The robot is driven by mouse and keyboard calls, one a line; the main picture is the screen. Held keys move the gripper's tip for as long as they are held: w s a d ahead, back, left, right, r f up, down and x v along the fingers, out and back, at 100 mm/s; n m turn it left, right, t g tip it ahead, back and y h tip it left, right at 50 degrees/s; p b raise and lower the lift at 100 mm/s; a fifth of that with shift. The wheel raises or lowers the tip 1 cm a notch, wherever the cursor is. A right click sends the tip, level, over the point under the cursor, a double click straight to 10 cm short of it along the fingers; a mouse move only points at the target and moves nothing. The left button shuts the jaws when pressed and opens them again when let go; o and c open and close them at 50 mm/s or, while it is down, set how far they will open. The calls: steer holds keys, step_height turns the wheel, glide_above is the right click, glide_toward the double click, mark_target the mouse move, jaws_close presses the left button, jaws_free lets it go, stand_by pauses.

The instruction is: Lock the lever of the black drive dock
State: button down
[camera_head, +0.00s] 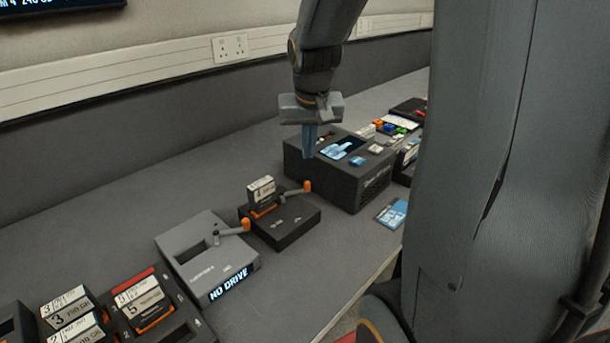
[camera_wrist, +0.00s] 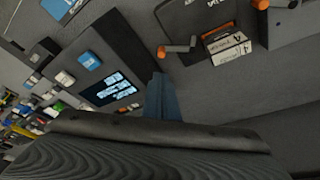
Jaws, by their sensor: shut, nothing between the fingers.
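The black drive dock (camera_head: 287,226) stands on the bench with a labelled drive (camera_head: 262,191) upright in its slot. Its grey lever (camera_head: 291,192) sticks out to the right and ends in an orange knob (camera_head: 307,186). In the wrist view the dock (camera_wrist: 190,20) is at the top, with the lever (camera_wrist: 178,48) and the drive (camera_wrist: 228,46) at its near edge. My gripper (camera_head: 310,153) is shut and empty, pointing down, above and behind the lever and apart from it. Its blue fingers (camera_wrist: 160,88) show in the wrist view.
A grey dock (camera_head: 205,250) reading "NO DRIVE" stands left of the black dock, its own orange-tipped lever (camera_head: 246,225) reaching toward it. A black box with a screen (camera_head: 345,180) stands close on the right. A drive rack (camera_head: 150,305) is at front left. Bench behind the docks is clear.

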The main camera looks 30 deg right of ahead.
steer(key=x, duration=1)
steer(key=shift+p, duration=0.35)
steer(key=shift+s+f+b, duration=0.1)
steer(key=shift+b, duration=0.3)
